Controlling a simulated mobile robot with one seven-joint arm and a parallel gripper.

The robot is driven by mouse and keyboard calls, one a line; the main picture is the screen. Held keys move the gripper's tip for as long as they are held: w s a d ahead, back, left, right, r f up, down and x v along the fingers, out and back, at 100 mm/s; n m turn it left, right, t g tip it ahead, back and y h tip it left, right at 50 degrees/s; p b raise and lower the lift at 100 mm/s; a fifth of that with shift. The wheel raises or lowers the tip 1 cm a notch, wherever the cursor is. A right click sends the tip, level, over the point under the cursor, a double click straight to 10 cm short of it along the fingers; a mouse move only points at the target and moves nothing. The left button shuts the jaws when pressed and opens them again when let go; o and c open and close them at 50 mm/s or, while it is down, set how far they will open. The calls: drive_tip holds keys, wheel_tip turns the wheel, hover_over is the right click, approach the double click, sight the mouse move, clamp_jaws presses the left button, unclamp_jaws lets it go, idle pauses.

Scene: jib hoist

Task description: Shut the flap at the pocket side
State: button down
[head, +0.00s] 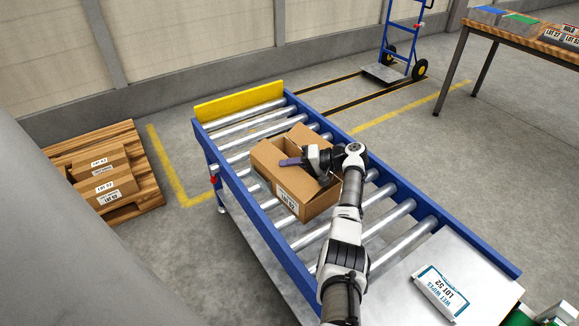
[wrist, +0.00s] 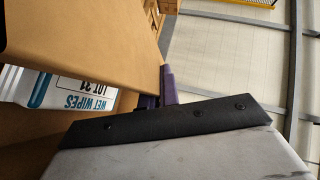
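An open cardboard box (head: 275,183) stands on the roller conveyor, with a white label on its near side. My gripper (head: 290,161) is over the box's open top, with its purple fingers pointing left; they look closed together with nothing between them. In the wrist view the fingers (wrist: 162,90) are beside the edge of a raised brown flap (wrist: 85,40); I cannot tell whether they touch it. A wet wipes pack (wrist: 65,92) marked LOT 31 shows inside the box. My gripper and wrist hide part of the box's right side. I cannot make out a pocket.
The blue-railed conveyor (head: 262,237) has a yellow end plate (head: 238,100) at the far end. Another wet wipes pack (head: 441,291) lies on the metal plate at the near end. A pallet with cartons (head: 103,172) is left, a hand truck (head: 392,62) behind, a table (head: 500,35) at right.

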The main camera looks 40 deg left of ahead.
drive_tip(key=c, duration=2.1)
unclamp_jaws()
drive_tip(key=shift+f, duration=0.1)
drive_tip(key=o, duration=0.5)
drive_tip(key=shift+c, duration=0.2)
wheel_tip(320, 180, up, 20)
